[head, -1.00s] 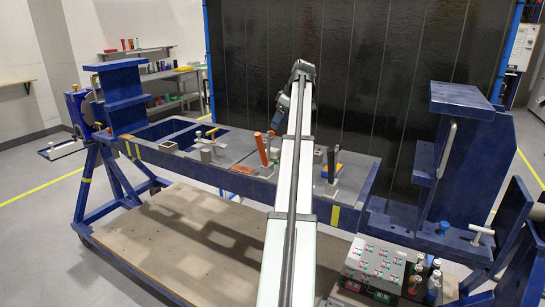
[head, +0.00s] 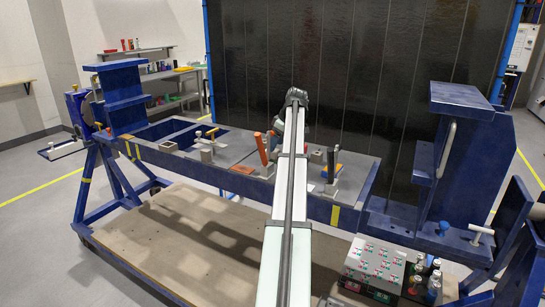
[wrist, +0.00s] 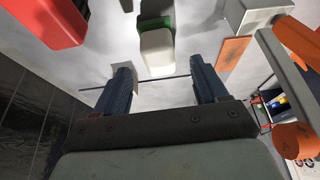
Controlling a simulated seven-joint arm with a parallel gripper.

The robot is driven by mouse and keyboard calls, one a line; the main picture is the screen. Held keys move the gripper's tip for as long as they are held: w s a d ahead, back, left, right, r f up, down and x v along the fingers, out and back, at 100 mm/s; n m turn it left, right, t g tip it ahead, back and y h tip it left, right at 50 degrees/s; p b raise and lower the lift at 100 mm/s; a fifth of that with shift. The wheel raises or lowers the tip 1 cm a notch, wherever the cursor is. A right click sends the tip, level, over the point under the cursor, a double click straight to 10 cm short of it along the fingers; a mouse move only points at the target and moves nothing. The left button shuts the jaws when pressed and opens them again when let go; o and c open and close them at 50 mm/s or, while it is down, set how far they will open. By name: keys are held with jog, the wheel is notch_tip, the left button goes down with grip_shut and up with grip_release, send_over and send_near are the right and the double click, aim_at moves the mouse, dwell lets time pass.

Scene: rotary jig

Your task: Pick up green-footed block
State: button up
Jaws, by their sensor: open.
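In the wrist view a pale, cream-coloured block with a green part around its far end (wrist: 157,48) lies ahead of the fingers, near the middle top of the picture. A dark grey piece sits against its green end. My gripper (wrist: 160,70) is open, with its two dark blue fingers apart on either side below the block. The fingers do not appear to touch it. In the head view my arm hides the block, and the fingers cannot be made out.
In the wrist view a red block (wrist: 42,18) is at upper left, an orange plate (wrist: 233,53) and a grey box (wrist: 258,13) at upper right. An orange-handled clamp (head: 262,148) and a black-handled clamp (head: 331,165) stand on the jig table (head: 225,157).

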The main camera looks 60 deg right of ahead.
jog(key=x, duration=0.5)
jog(key=c, duration=1)
jog(key=shift+r, duration=0.15)
notch_tip(320, 180, up, 10)
jog(key=shift+f, duration=0.1)
